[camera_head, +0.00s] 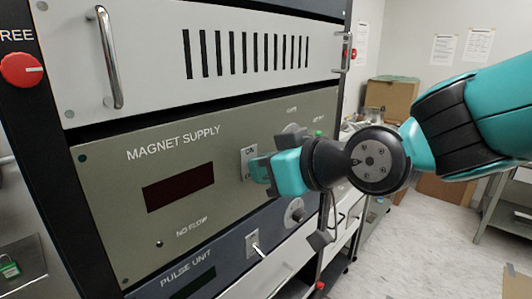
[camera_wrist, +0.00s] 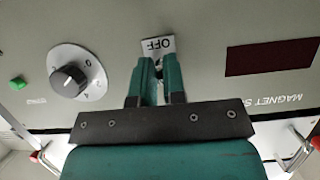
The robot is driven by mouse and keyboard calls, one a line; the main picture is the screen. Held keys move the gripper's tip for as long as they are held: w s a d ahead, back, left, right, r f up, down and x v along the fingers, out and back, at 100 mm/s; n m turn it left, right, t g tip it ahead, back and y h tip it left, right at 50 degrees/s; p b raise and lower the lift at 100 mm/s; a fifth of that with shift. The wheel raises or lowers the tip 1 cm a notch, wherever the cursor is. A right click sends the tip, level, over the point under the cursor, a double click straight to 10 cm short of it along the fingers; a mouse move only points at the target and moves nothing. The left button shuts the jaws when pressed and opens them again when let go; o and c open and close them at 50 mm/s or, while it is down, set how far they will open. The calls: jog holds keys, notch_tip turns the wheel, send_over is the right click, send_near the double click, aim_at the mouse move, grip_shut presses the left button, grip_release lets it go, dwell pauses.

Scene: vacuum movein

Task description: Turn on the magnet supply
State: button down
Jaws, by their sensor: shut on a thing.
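The magnet supply (camera_head: 115,195) is a grey-green rack panel with a dark, unlit display (camera_head: 180,186) and a "NO FLOW" label. Its toggle switch plate (camera_head: 246,163) shows "ON" at the top in the head view. The upside-down wrist view shows the plate's "OFF" end (camera_wrist: 158,44) just beyond the fingertips. My gripper (camera_head: 258,170) is at the plate, its teal fingers (camera_wrist: 155,72) shut around the switch lever. The fingers hide most of the lever, so I cannot tell its position.
A rotary knob (camera_wrist: 77,72) and a green button or lamp (camera_wrist: 18,84) sit beside the switch. Below is the pulse unit (camera_head: 215,262) with its own toggle (camera_head: 254,247). A silver handle (camera_head: 109,58) projects from the panel above. A red knob (camera_head: 21,68) is at far left.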

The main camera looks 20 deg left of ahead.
jog(key=c, duration=1.2)
grip_release()
jog(key=b+v, duration=0.7)
jog(key=v, duration=1)
jog(key=shift+s+d, duration=0.2)
